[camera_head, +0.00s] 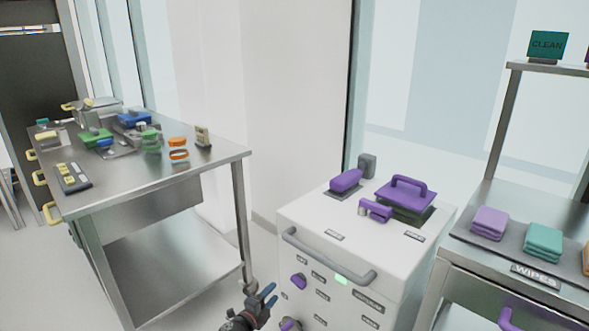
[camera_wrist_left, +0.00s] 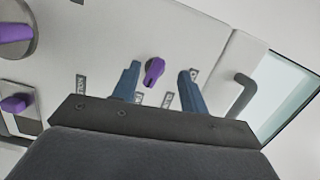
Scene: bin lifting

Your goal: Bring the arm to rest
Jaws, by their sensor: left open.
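My left gripper (camera_head: 266,296) is low in the head view, in front of the white cabinet (camera_head: 300,236). Its two blue fingers are apart with nothing between them. In the left wrist view the open fingers (camera_wrist_left: 158,84) point toward the cabinet's labelled front, with a purple knob (camera_wrist_left: 154,71) showing between them; they look apart from it. The knob also shows in the head view (camera_head: 298,281). My right gripper is in neither view.
The cabinet has a grey handle bar (camera_head: 330,262) and purple-handled items on top, including a purple-handled block (camera_head: 407,193). A steel table (camera_head: 215,157) with several tools stands left. A steel shelf unit (camera_head: 455,250) with folded wipes (camera_head: 543,240) stands right.

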